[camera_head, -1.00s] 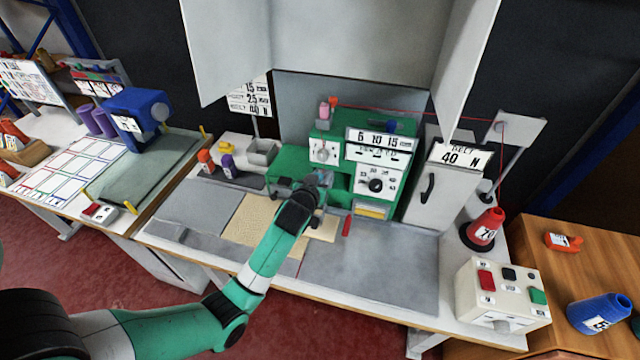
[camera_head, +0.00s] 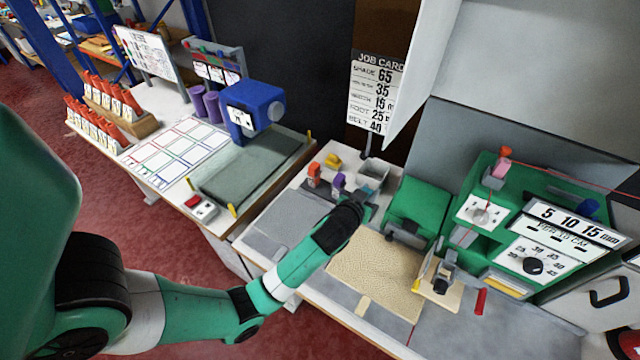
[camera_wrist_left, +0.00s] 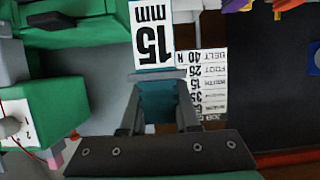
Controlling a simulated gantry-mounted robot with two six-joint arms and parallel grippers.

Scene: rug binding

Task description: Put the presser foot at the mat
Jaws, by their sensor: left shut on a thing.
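My left gripper (camera_head: 366,197) is shut above the sewing table, left of the green machine. In the left wrist view, its fingers (camera_wrist_left: 158,108) are closed on a teal piece with a white "15 mm" label (camera_wrist_left: 153,34), which I take for the presser foot. In the head view the held piece is mostly hidden by the wrist. A plain grey mat (camera_head: 278,222) lies flat on the table left of my gripper. A tan rug piece (camera_head: 375,272) lies below and right of it. My right gripper is not in view.
Orange (camera_head: 313,172) and purple (camera_head: 338,183) bottles and a grey bin (camera_head: 373,173) stand close behind my gripper. The green machine (camera_head: 418,205) stands to the right. A job card (camera_head: 375,92) stands behind. A blue press (camera_head: 253,108) with a grey-green pad (camera_head: 235,185) is farther left.

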